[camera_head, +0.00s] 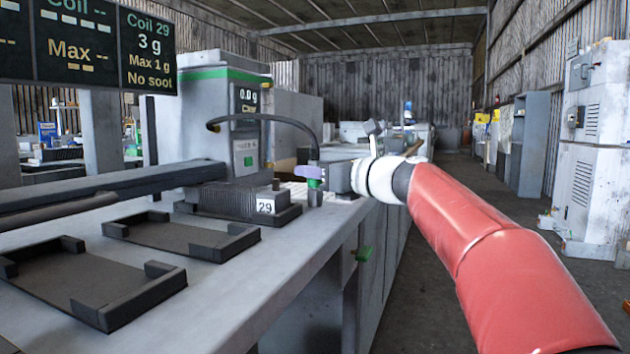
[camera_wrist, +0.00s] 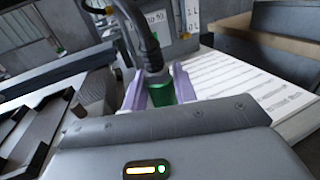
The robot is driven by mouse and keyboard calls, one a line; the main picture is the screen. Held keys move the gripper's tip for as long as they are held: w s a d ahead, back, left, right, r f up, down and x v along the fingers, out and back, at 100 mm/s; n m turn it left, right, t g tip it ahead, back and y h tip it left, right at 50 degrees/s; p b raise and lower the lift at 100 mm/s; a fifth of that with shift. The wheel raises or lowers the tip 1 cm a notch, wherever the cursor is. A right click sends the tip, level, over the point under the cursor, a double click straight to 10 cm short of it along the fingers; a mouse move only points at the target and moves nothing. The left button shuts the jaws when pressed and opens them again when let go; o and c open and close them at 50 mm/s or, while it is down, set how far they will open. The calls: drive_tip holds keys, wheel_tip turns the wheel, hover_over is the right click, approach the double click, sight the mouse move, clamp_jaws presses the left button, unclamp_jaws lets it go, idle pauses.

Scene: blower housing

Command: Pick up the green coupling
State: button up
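The green coupling (camera_head: 314,183) sits upright on top of a short grey post (camera_head: 315,197) at the counter edge. A dark hose (camera_head: 290,122) arches from the grey machine down to it. My gripper (camera_head: 308,171) is at the coupling, with its pale purple fingers at the coupling's height. In the wrist view my gripper (camera_wrist: 161,78) has one finger on each side of the green coupling (camera_wrist: 161,94), with the hose rising between them. The fingers are close to its sides, but I cannot tell whether they touch it. The coupling's lower part is hidden there by my gripper's body.
A dark block labelled 29 (camera_head: 235,202) lies left of the post. Two dark empty trays (camera_head: 183,238) are on the counter nearer me. The grey machine (camera_head: 225,110) with a 0.0 g display stands behind.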

clamp_jaws()
drive_tip(key=shift+r, duration=0.15)
wheel_tip(320, 180, up, 20)
drive_tip(key=p, duration=1.1)
